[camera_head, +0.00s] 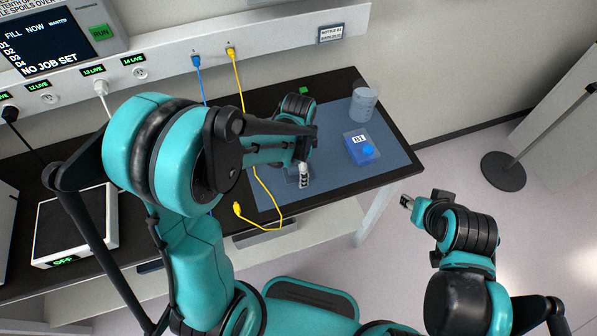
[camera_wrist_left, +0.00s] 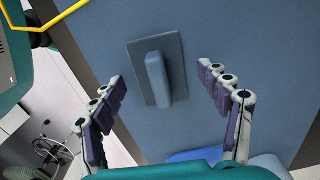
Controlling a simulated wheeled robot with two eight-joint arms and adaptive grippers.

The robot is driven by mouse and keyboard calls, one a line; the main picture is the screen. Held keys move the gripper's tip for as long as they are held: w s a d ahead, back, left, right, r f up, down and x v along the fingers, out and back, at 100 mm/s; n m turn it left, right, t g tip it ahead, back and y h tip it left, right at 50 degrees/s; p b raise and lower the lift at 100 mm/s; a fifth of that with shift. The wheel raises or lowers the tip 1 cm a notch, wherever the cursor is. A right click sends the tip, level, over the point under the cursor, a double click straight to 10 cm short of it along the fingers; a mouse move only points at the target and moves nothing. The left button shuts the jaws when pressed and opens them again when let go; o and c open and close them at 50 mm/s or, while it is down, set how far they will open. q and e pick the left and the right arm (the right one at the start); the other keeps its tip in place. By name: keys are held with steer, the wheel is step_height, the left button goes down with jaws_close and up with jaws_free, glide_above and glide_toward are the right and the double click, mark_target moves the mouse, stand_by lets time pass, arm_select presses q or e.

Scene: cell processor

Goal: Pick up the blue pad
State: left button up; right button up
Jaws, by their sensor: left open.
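A blue-grey pad (camera_wrist_left: 177,68) with a raised bar-shaped grip lies flat on the blue-grey mat (camera_wrist_left: 225,35). In the left wrist view it sits between and just beyond my open left fingers (camera_wrist_left: 161,78). Nothing is between them, and they look apart from the grip. In the head view my left gripper (camera_head: 304,176) points down over the mat (camera_head: 330,122); the pad is mostly hidden there, with only a faint outline beside the fingers. My right gripper (camera_head: 406,201) is off the table's right edge; its jaw opening cannot be made out.
A blue box labelled D1 (camera_head: 361,146) and a clear beaker (camera_head: 364,104) stand on the mat right of my left gripper. A yellow cable (camera_head: 281,216) loops at the mat's left.

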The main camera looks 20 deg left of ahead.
arm_select(q)
steer(key=c, duration=1.1)
steer(key=shift+c, duration=0.2)
steer(key=shift+r, duration=0.6)
steer(key=r, duration=0.1)
steer(key=r+p, duration=0.1)
steer(key=d+r+p, duration=0.1)
steer(key=r, duration=0.1)
steer(key=shift+s, duration=0.4)
steer(key=s+d+r+p, duration=0.2)
steer(key=s+d+r, duration=0.3)
steer(key=s+d, duration=0.2)
steer(key=shift+d+r, duration=0.4)
steer(key=shift+w, duration=0.1)
